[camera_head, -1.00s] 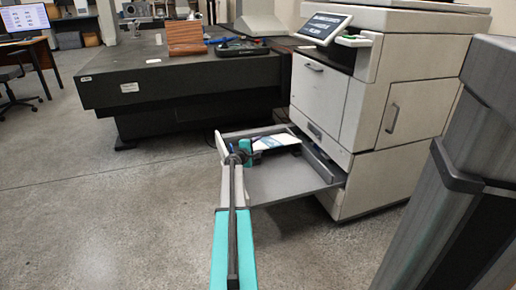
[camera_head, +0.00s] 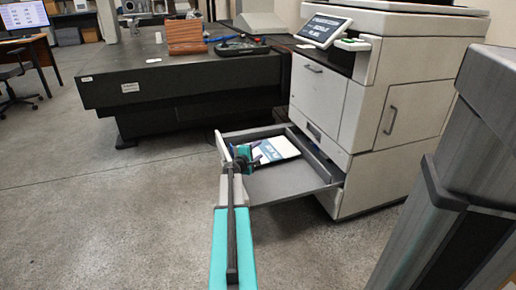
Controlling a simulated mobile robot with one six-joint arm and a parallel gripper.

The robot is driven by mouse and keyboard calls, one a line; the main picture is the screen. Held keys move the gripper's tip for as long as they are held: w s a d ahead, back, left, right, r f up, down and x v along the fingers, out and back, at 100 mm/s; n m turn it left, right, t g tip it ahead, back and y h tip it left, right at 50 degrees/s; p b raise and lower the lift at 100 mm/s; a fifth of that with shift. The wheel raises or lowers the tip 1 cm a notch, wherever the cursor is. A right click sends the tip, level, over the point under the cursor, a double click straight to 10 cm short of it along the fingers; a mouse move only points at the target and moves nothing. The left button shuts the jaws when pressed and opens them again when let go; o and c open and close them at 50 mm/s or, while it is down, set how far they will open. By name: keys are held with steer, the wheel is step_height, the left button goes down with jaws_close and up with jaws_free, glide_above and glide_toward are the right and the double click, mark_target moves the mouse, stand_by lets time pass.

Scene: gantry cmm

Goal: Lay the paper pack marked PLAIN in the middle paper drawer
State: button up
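A white paper pack (camera_head: 283,147) with a blue-teal label lies flat inside, or just above, the pulled-out paper drawer (camera_head: 290,185) of the printer; I cannot tell whether it touches the floor of the drawer. Its print is too small to read. My gripper (camera_head: 262,156) is at the pack's left edge, inside the drawer's left side. The fingers are small and partly hidden by my arm, so their opening and any hold on the pack are unclear. The front part of the drawer floor is bare.
The printer (camera_head: 325,95) stands behind the drawer, with another handled front (camera_head: 315,131) above it. A dark granite table (camera_head: 180,95) with a brown block (camera_head: 186,37) is at the back left. A tall grey bin-like object (camera_head: 475,170) is at the right. The floor at left is clear.

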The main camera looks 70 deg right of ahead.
steer(key=s+a+p, duration=0.1)
steer(key=s+a, duration=0.1)
steer(key=a, duration=0.5)
steer(key=shift+s+a+r, duration=0.15)
steer(key=shift+s+r, duration=0.2)
steer(key=shift+r, duration=0.05)
stand_by(0.9)
